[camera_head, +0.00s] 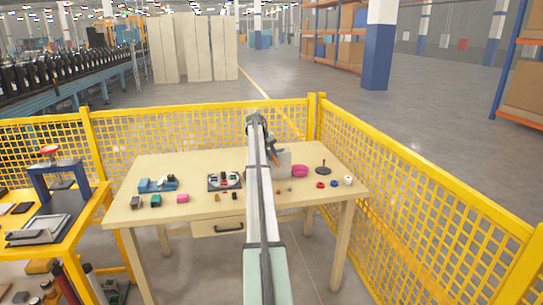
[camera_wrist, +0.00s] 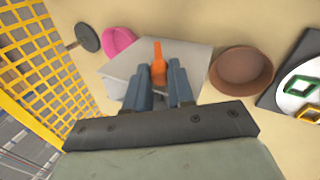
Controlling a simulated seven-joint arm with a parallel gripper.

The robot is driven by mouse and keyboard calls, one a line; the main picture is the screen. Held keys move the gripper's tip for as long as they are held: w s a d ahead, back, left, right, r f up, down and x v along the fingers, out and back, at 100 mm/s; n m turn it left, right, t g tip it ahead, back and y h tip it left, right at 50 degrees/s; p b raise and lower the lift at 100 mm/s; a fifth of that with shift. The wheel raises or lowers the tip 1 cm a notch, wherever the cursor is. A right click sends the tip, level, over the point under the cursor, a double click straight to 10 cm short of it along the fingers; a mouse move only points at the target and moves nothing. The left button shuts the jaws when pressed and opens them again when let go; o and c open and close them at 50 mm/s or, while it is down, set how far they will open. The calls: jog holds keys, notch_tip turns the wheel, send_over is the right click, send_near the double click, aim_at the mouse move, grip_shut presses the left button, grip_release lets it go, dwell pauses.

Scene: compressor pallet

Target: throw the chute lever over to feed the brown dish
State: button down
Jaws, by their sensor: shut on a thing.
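The orange chute lever (camera_wrist: 158,62) stands up from the pale grey chute block (camera_wrist: 192,57). My gripper (camera_wrist: 160,78) is shut on the lever, with a finger on either side of it. In the head view the lever (camera_head: 273,157) and the grey block (camera_head: 285,159) show just right of my gripper (camera_head: 270,148). The brown dish (camera_wrist: 242,75) is right of the block in the wrist view; my arm hides it in the head view. The pink dish (camera_wrist: 119,41) is on the other side of the block. I cannot tell which way the lever leans.
A dark disc with a post (camera_head: 322,170) stands right of the pink dish. Small loose parts lie along the table's (camera_head: 190,215) front. Yellow mesh fencing (camera_head: 400,180) runs behind and right.

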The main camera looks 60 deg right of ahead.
dwell(0.4)
jog(key=shift+s+d+r+t+y, duration=0.25)
jog(key=shift+s+d+t+y, duration=0.2)
jog(key=shift+t+y, duration=0.1)
jog(key=shift+s+d+r+t+y, duration=0.2)
jog(key=shift+s+d+t+y, duration=0.2)
jog(key=shift+t+y, duration=0.15)
jog(key=shift+s+d+t+y, duration=0.65)
jog(key=shift+d+t+y, duration=0.05)
jog(key=shift+t+y, duration=0.2)
jog(key=shift+s+d+f+t+y, duration=0.25)
jog(key=shift+s+d+t+y, duration=0.4)
jog(key=shift+t+y, duration=0.35)
jog(key=shift+s+d+f+t+y, duration=0.25)
jog(key=shift+s+d+t+y, duration=0.35)
jog(key=shift+t+y, duration=0.35)
jog(key=c, duration=1)
grip_release()
